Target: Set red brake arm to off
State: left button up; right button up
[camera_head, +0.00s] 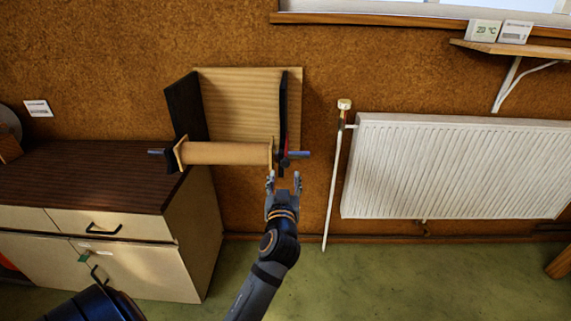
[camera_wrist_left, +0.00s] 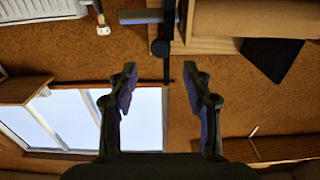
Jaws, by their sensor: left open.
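A brown roll (camera_head: 226,153) lies across a wall-mounted holder with a wooden back board (camera_head: 240,100) and two dark side plates. A small patch of red, seemingly the brake arm (camera_head: 286,158), shows by the right plate (camera_head: 283,110) at the roll's right end; its setting is too small to read. My left gripper (camera_head: 284,178) is open and empty just below that end, fingers pointing up in the head view. In the left wrist view the open fingers (camera_wrist_left: 160,72) are apart, with a dark plate edge (camera_wrist_left: 167,45) and rod end (camera_wrist_left: 140,16) beyond them. No red is clear there.
A dark-topped cabinet (camera_head: 80,175) stands at the left, below the holder's left side. A white radiator (camera_head: 450,165) and its upright pipe (camera_head: 333,190) are to the right. The wall between holder and pipe is clear. A shelf (camera_head: 520,48) is at the upper right.

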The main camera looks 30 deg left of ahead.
aim_at(285, 164)
pick_arm(q)
jog(key=p+x, duration=0.1)
jog(key=x, duration=0.7)
jog(key=shift+w+a, duration=0.2)
jog(key=shift+a, duration=0.05)
grip_shut()
